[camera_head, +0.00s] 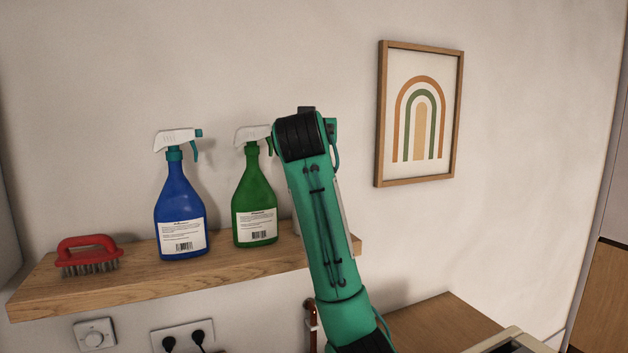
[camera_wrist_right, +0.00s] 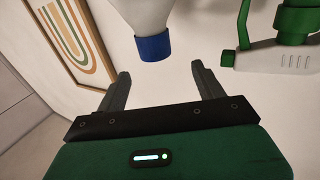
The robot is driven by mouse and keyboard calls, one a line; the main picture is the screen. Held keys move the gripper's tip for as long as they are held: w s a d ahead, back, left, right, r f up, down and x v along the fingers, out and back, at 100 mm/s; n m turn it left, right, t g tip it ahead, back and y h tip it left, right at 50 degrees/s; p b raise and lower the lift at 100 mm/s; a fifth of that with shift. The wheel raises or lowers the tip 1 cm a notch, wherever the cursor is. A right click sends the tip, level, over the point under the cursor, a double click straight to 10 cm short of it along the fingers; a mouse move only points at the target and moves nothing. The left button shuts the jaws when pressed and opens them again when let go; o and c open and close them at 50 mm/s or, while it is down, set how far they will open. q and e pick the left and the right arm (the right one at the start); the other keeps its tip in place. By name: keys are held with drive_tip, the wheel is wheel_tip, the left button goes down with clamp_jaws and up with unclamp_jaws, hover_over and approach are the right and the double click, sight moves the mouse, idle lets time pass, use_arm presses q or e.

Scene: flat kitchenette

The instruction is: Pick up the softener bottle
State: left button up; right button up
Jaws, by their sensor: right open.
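A white bottle (camera_wrist_right: 143,15) with a blue cap (camera_wrist_right: 154,47) shows upside down in the right wrist view; I take it as the softener bottle. Its label is not visible. My right gripper (camera_wrist_right: 160,74) is open and empty. The cap lies just beyond the fingertips, roughly in line with the gap between them, not gripped. In the head view my right arm covers nearly all of this bottle; only a pale sliver (camera_head: 296,222) shows beside the green bottle. The right gripper's fingers are hidden there. My left gripper is in neither view.
A wooden shelf (camera_head: 130,286) holds a red brush (camera_head: 88,254), a blue spray bottle (camera_head: 180,208) and a green spray bottle (camera_head: 254,205). The green bottle's white spray head (camera_wrist_right: 270,60) is right of the gripper in the wrist view. A framed picture (camera_head: 420,115) hangs right of the arm.

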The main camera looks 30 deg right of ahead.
drive_tip(key=p+x, duration=0.1)
drive_tip(key=x, duration=0.3)
drive_tip(key=shift+d+f, duration=0.1)
drive_tip(key=shift+f, duration=0.05)
drive_tip(key=shift+w+d+r+p, duration=0.25)
drive_tip(key=shift+w+d+p, duration=0.25)
drive_tip(key=shift+p, duration=0.4)
drive_tip(key=p+x, duration=0.2)
drive_tip(key=x, duration=0.1)
drive_tip(key=shift+d+f, duration=0.15)
drive_tip(key=shift+w+d+f, duration=0.1)
drive_tip(key=shift+w+d, duration=0.05)
drive_tip(key=shift+w, duration=0.15)
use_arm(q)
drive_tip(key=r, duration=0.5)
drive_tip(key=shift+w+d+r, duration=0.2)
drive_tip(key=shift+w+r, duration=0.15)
use_arm(e)
drive_tip(key=shift+c, duration=1.1)
clamp_jaws()
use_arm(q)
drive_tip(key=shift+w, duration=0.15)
